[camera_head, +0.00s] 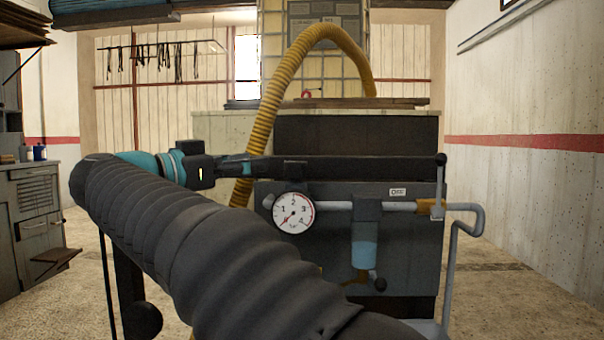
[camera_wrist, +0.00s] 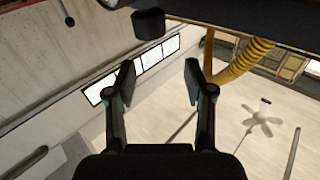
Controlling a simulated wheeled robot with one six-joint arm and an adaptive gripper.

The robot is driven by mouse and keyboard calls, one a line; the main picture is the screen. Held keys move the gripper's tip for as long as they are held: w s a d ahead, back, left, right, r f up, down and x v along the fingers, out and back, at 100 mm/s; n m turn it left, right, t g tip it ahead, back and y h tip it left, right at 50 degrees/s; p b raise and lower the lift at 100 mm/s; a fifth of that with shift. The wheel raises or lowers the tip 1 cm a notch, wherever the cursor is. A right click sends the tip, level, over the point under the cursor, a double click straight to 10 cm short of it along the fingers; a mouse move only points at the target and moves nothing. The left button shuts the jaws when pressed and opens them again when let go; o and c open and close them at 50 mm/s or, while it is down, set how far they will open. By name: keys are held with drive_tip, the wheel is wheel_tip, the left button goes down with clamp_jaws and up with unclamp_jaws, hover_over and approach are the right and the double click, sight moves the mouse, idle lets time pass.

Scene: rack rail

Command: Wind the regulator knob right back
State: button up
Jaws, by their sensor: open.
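The regulator knob (camera_wrist: 148,24) is a short dark cylinder near the top of the wrist view, beyond and above my fingertips in the picture. In the head view the dark part just above the gauge (camera_head: 293,187) appears to be this knob. The round white gauge (camera_head: 293,212) has its needle toward the lower left, near the low end. My gripper (camera_wrist: 159,80) has its two fingers well apart, with nothing between them.
A grey pipe (camera_head: 400,206) runs right from the gauge past a blue bowl (camera_head: 364,245) to a lever with a black ball (camera_head: 441,160). An OFF label (camera_head: 398,192) is on the cabinet. A yellow hose (camera_head: 272,105) rises behind my gripper. Floor at the right is clear.

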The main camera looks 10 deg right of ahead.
sight(306, 168)
drive_tip(key=shift+g, duration=0.8)
drive_tip(key=x, duration=0.4)
drive_tip(key=f+b+x, duration=0.1)
drive_tip(key=x, duration=0.3)
drive_tip(key=b+x, duration=0.1)
drive_tip(key=x, duration=0.3)
drive_tip(key=shift+d+f, duration=0.35)
drive_tip(key=shift+f, duration=0.05)
drive_tip(key=c, duration=0.9)
drive_tip(key=shift+c, duration=0.3)
